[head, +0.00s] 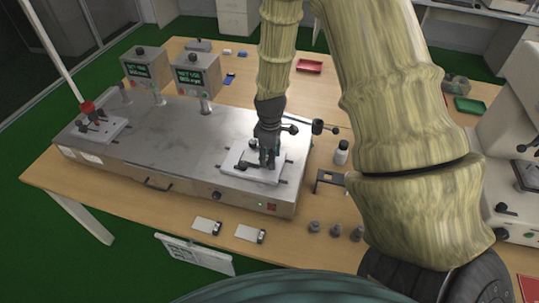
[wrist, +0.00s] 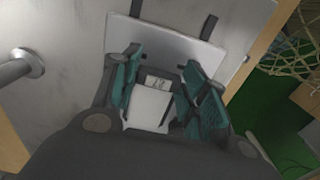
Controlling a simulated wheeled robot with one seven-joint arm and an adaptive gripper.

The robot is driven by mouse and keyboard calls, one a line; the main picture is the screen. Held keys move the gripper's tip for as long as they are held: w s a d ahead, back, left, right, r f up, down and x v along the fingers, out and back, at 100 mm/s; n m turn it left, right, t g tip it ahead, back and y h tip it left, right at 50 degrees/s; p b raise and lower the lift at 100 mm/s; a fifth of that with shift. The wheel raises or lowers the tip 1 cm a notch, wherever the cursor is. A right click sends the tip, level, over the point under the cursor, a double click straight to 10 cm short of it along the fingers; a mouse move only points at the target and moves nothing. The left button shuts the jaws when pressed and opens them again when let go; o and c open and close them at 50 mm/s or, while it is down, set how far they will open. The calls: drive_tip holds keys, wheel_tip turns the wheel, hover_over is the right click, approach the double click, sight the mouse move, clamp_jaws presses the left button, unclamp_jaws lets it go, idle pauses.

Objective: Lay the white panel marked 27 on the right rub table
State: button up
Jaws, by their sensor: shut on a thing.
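The machine has a right rub table (head: 240,172), a pale plate with dark clamps at its edges; it also shows in the wrist view (wrist: 190,48). My gripper (head: 270,163) points down over this plate. In the wrist view, my gripper (wrist: 164,95) has its teal fingers on either side of a small white panel (wrist: 150,108). A small label with dark digits, seemingly 27, is at the panel's far end. The panel is between the fingers and held. In the head view the fingers hide it. I cannot tell whether it touches the plate.
The left rub table (head: 98,130) has a red-topped rod over it. Two display boxes (head: 195,75) stand behind. Two small white panels with dark ends (head: 206,225) (head: 249,233) lie on the wooden bench in front. Weights (head: 335,230) and a bottle (head: 342,153) stand to the right.

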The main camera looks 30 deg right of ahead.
drive_tip(key=shift+f, duration=0.4)
idle(0.3)
drive_tip(key=o, duration=1)
drive_tip(key=shift+r, duration=0.15)
drive_tip(key=shift+r+p, duration=2.75)
drive_tip(key=shift+r, duration=0.7)
